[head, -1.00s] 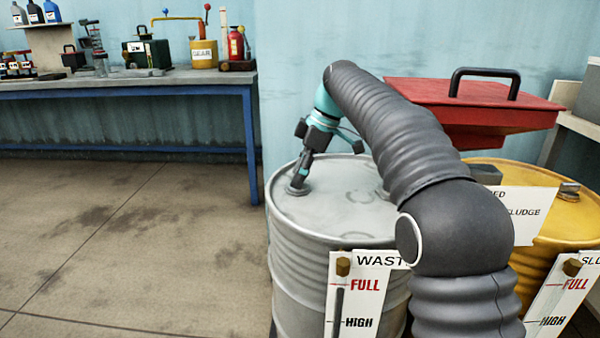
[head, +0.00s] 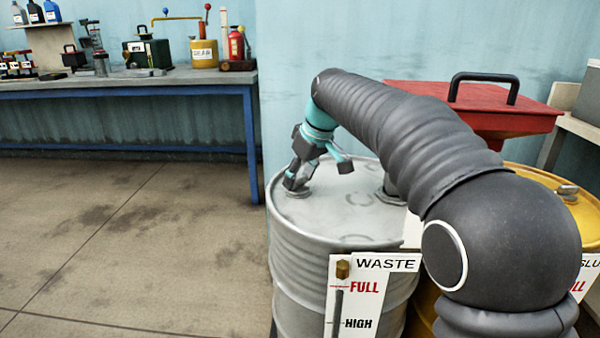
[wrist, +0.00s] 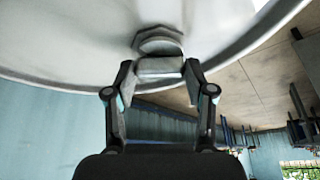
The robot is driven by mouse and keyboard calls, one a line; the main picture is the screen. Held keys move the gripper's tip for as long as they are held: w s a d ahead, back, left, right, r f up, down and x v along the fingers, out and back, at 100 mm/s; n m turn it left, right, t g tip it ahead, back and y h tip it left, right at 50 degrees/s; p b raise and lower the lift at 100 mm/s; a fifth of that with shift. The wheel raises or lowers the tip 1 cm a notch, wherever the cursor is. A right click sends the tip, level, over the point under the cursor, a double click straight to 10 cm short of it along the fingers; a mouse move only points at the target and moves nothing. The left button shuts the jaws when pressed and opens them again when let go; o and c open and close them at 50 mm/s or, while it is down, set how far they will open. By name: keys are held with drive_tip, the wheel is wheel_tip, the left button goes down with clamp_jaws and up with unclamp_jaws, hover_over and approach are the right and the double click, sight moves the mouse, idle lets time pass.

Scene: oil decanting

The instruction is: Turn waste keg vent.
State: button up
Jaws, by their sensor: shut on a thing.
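The waste keg (head: 335,225) is a grey drum with a "WASTE" label and a level gauge on its front. Its vent (head: 296,191) is a small grey fitting near the left edge of the lid. In the wrist view the vent (wrist: 160,62) shows as a hexagonal base with a block-shaped top on the pale lid (wrist: 60,35). My gripper (head: 293,181) reaches down to the vent from above. In the wrist view my gripper (wrist: 160,70) has one finger on each side of the block and is shut on it. The fingers partly hide the vent in the head view.
A red funnel tray (head: 440,95) with a black handle stands behind my arm. A yellow sludge drum (head: 575,205) is at the right, partly hidden. A blue bench (head: 130,85) with cans and tools stands at the back left. The floor at left is clear.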

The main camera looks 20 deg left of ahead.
drive_tip(key=m+p, duration=0.1)
drive_tip(key=m, duration=0.1)
drive_tip(key=m+t+h+p, duration=0.1)
drive_tip(key=m, duration=0.2)
drive_tip(key=shift+s+a+t, duration=0.1)
drive_tip(key=shift+s+t, duration=0.05)
drive_tip(key=shift+t, duration=0.15)
drive_tip(key=shift+a+m+t+h+p, duration=0.15)
drive_tip(key=shift+m+h+p, duration=0.4)
drive_tip(key=shift+m, duration=0.65)
drive_tip(key=shift+d+m+t+h+p, duration=0.15)
drive_tip(key=shift+m+h+p, duration=0.4)
drive_tip(key=shift+m, duration=0.65)
drive_tip(key=shift+f, duration=0.1)
drive_tip(key=o, duration=1.2)
drive_tip(key=shift+a, duration=0.1)
drive_tip(key=shift+c, duration=0.2)
drive_tip(key=v, duration=1.2)
